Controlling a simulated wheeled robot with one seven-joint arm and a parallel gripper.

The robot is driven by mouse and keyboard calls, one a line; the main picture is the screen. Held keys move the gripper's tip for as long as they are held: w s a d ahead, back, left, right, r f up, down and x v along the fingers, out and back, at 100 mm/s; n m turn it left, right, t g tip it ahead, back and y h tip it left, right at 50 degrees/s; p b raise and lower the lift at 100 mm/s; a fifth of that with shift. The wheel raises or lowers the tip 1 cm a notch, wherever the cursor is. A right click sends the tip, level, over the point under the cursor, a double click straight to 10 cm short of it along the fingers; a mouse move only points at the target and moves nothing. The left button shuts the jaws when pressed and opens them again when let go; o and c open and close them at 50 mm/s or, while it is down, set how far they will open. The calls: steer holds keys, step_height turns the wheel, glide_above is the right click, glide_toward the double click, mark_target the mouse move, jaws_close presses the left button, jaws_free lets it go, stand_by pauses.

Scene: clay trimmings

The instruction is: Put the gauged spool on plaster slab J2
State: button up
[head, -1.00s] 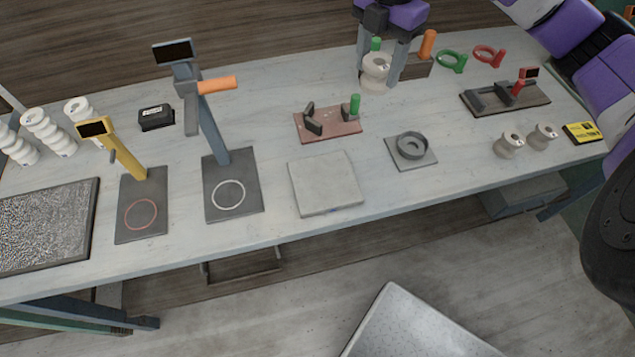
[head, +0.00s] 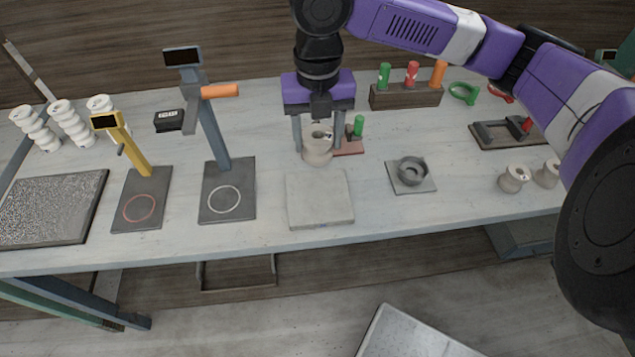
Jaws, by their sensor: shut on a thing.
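My gripper (head: 319,135) is shut on a cream spool (head: 317,152), with one finger on each side of it. The spool is upright, just behind the far edge of a pale square plaster slab (head: 320,199). I cannot tell whether the spool is clear of the table or touching it. The slab's top is bare; no label on it is readable. Two similar spools stand on the right of the table, one here (head: 513,179) and one partly behind my arm (head: 547,173).
A grey gauge stand (head: 211,125) with an orange handle and a yellow stand (head: 128,150) rise left of the slab. A dark ring on a plate (head: 411,173) lies to its right. A reddish fixture (head: 350,146) is partly hidden behind my gripper. A block with coloured handles (head: 405,95) stands behind.

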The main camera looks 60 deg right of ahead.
step_height(320, 180, down, 14)
steer(key=shift+f+p, duration=0.1)
steer(key=shift+p, duration=0.3)
steer(key=o, duration=1.7)
steer(key=shift+f, duration=0.1)
steer(key=shift+c, duration=0.2)
